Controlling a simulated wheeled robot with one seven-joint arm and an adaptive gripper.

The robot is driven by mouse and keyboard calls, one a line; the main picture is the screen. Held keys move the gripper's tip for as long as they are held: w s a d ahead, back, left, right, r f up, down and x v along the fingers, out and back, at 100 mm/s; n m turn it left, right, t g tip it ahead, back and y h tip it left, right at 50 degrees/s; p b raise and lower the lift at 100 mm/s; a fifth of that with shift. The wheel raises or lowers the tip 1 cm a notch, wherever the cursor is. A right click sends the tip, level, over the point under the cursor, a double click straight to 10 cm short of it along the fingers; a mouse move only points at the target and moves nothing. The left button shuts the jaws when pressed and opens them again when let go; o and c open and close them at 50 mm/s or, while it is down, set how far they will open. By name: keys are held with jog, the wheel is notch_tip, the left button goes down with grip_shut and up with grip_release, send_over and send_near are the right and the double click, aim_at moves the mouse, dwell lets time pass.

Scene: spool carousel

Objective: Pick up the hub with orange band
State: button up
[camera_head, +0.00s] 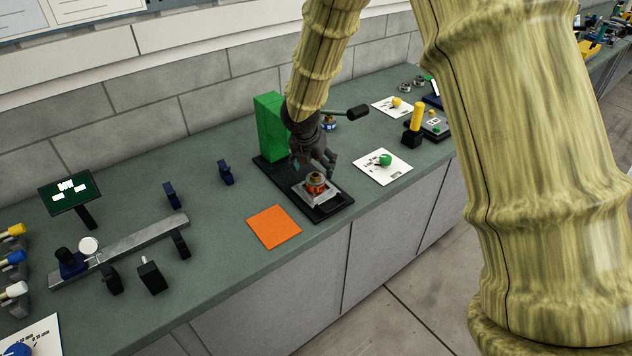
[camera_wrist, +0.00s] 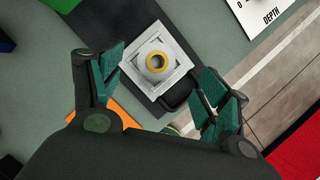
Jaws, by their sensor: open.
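The hub with orange band (camera_head: 316,184) stands upright on a light metal fixture plate (camera_head: 327,195) at the front of a black base. My gripper (camera_head: 316,163) is just above the hub, pointing down, open and empty. In the wrist view my gripper's two green-padded fingers (camera_wrist: 160,77) are spread to the left and right of the hub, with clear gaps on both sides.
An orange mat (camera_head: 274,227) lies to the left. A white card with a green part (camera_head: 384,164) lies to the right. The counter's front edge is close.

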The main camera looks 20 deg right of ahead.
aim_at(315, 174)
jog(key=shift+w+f, duration=0.35)
jog(key=shift+f, duration=0.35)
jog(key=shift+s+d+f, duration=0.1)
jog(key=shift+d, duration=0.1)
jog(key=x, duration=0.1)
jog(key=p+x, duration=0.2)
jog(key=shift+a+f, duration=0.2)
jog(key=shift+a, duration=0.05)
jog(key=shift+x, duration=0.9)
jog(key=c, duration=1.6)
jog(key=shift+r, duration=0.1)
grip_shut()
